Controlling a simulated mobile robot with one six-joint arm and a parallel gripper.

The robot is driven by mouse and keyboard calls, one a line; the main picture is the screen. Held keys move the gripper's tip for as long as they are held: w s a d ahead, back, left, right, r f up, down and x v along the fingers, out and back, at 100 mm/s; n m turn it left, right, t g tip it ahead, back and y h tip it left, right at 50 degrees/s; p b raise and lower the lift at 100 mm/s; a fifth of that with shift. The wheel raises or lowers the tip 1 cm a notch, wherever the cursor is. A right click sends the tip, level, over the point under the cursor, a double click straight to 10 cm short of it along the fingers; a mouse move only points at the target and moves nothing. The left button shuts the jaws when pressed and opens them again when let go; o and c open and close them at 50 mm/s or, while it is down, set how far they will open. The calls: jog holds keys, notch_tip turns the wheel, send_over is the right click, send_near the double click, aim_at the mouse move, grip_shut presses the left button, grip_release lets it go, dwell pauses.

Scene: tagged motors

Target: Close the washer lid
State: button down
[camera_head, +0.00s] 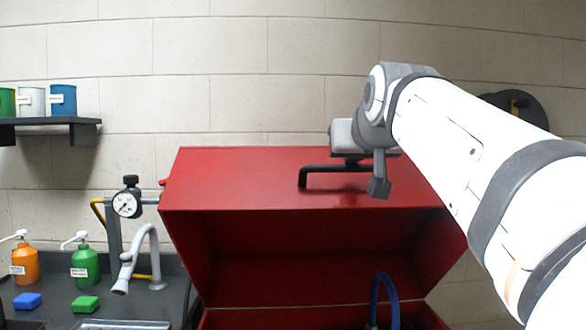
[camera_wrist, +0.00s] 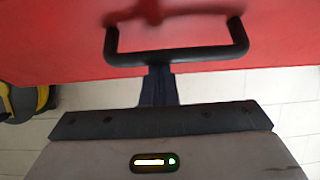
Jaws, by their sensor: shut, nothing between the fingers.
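The red washer lid (camera_head: 240,178) stands raised in the head view, with the dark red inside of the washer (camera_head: 320,245) showing below it. A black bar handle (camera_head: 303,178) is fixed to the lid's outer face; it also shows in the wrist view (camera_wrist: 190,54). My gripper (camera_head: 379,188) is shut and empty, in front of the lid at the handle's right end in the head view. In the wrist view its closed fingers (camera_wrist: 158,84) meet the middle of the handle bar in the picture; I cannot tell whether they touch it. My gripper hides part of the handle in the head view.
A blue hose (camera_head: 384,290) rises inside the washer opening. At left are a pressure gauge (camera_head: 126,204), a grey faucet (camera_head: 143,258), an orange bottle (camera_head: 25,264) and a green bottle (camera_head: 85,265). A wall shelf (camera_head: 50,122) holds cans at upper left.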

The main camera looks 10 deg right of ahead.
jog(key=shift+s+f+b, duration=0.5)
jog(key=shift+s+b, duration=0.2)
jog(key=shift+s, duration=0.2)
jog(key=shift+r, duration=0.1)
